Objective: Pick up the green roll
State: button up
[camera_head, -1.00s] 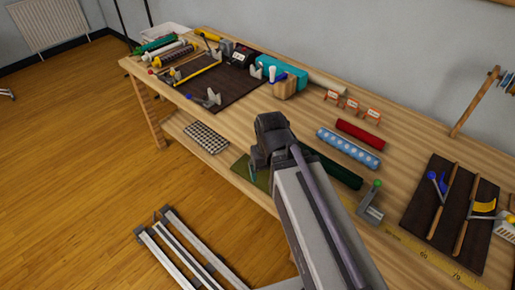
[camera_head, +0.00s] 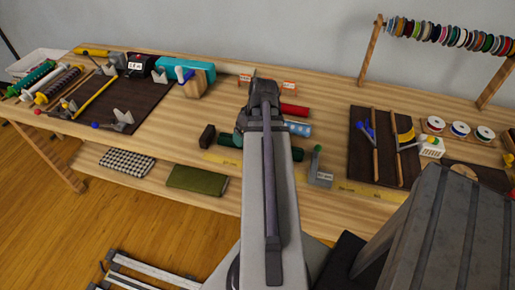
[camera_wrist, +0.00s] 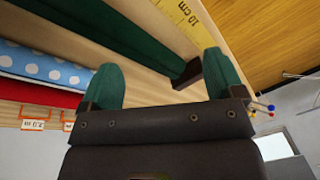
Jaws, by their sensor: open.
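The dark green roll (camera_head: 231,141) lies on the table in the head view. My arm hides its middle, and more of it shows on the right (camera_head: 291,153). In the wrist view the green roll (camera_wrist: 125,38) runs diagonally, with one end at a dark block (camera_wrist: 188,74). My gripper (camera_wrist: 160,63) is open and empty, its two green fingers spread wide. The roll shows beyond the fingertips, and I see no contact. Another green roll (camera_head: 35,77) lies in the rack at the far left.
A blue polka-dot roll (camera_wrist: 40,67) and a red roll (camera_head: 293,110) lie behind the green roll. A ruler strip (camera_head: 340,186) runs along the front edge. A metal stand with a green knob (camera_head: 317,165) is close on the right. The dark block (camera_head: 207,137) is at the left.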

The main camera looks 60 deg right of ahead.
jog(key=s+d+n, duration=0.2)
jog(key=s+d+n+t, duration=0.1)
jog(key=s+d+n, duration=0.1)
jog(key=d, duration=0.1)
jog(key=shift+s+d+r+t, duration=0.1)
jog(key=shift+d+r+t, duration=0.05)
jog(key=shift+t, duration=0.15)
jog(key=n, duration=0.2)
jog(key=shift+d+n, duration=0.15)
jog(key=shift+n, duration=0.15)
jog(key=b+x, duration=0.5)
jog(key=shift+f+b, duration=0.35)
jog(key=shift+w, duration=0.3)
jog(key=b+x, duration=0.4)
jog(key=shift+d+f, duration=0.1)
jog(key=shift+f, duration=0.25)
jog(key=shift+w+f+b, duration=0.2)
jog(key=shift+f+b, duration=0.05)
jog(key=shift+b, duration=0.2)
jog(key=shift+r, duration=0.2)
jog(key=c, duration=1.2)
notch_tip(320, 180, up, 10)
jog(key=p, duration=1.1)
jog(key=shift+r, duration=0.25)
